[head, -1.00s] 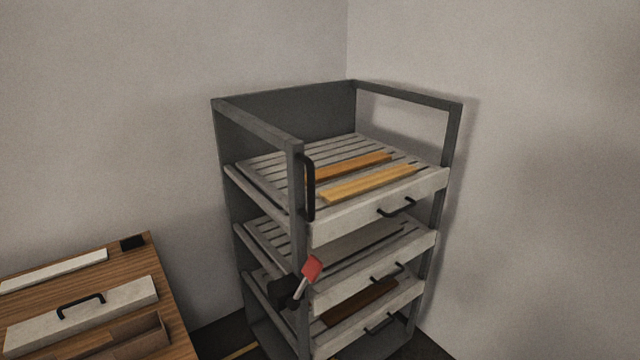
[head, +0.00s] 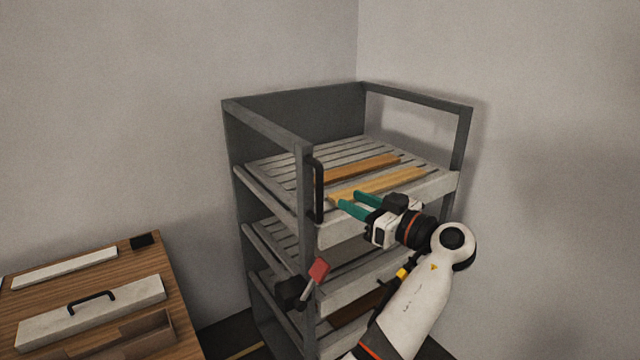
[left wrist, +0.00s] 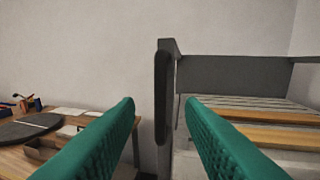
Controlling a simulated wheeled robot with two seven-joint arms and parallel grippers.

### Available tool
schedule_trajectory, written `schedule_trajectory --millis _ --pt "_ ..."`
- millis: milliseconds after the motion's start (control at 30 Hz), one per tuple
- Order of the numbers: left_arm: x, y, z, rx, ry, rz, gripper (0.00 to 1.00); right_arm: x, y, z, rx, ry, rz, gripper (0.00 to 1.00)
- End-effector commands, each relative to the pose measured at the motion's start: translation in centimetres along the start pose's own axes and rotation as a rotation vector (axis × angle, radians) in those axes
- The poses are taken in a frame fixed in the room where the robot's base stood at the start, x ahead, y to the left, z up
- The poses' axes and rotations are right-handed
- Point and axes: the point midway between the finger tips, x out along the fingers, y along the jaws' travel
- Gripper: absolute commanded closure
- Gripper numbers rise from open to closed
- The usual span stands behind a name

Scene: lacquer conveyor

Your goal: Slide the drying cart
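The drying cart (head: 232,190) is a dark grey frame with several pale slatted trays, standing in the corner of the room. A black vertical handle (head: 318,190) is fixed to its near post; it also shows in the left wrist view (left wrist: 161,95), ahead and between my fingers. My left gripper (head: 342,203) has teal fingers, spread apart and empty, just to the right of the handle in the head view. The fingers also show in the left wrist view (left wrist: 159,102). They point toward the handle but are not around it. My right gripper is not in view.
Orange (head: 355,169) and yellow (head: 390,184) strips lie on the top tray. A red-tipped lever (head: 318,270) sits low on the near post. A wooden table (head: 150,262) with a pale handled block (head: 95,310) stands at the left. Walls close in behind and right of the cart.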

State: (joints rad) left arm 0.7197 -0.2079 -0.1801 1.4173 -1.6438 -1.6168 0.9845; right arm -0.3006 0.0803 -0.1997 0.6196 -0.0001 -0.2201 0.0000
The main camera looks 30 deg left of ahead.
Motion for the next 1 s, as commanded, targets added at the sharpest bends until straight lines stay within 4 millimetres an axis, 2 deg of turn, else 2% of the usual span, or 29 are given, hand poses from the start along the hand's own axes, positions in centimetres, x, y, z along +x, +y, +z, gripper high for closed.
schedule_trajectory --millis 33,300,500,700,933,967,1000 --pt "1.0 0.1 0.4 0.003 -0.001 0.003 0.65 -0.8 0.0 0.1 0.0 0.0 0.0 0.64" --pt "6.5 0.0 0.4 0.007 -0.002 0.001 0.65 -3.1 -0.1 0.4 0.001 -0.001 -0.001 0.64" --pt "9.3 0.0 0.2 0.007 -0.001 -0.001 0.65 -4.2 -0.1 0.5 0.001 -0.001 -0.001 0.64" --pt "10.4 -0.1 -0.1 0.007 0.0 -0.003 0.65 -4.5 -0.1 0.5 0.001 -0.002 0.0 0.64" --pt "10.5 -0.1 -0.1 0.006 0.001 -0.003 0.65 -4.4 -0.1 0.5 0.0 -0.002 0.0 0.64" --pt "10.5 -0.1 -0.1 0.006 0.001 -0.003 0.66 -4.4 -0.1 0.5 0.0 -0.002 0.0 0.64" --pt "10.4 -0.1 -0.1 0.006 0.001 -0.003 0.73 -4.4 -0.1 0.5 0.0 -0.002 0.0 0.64"
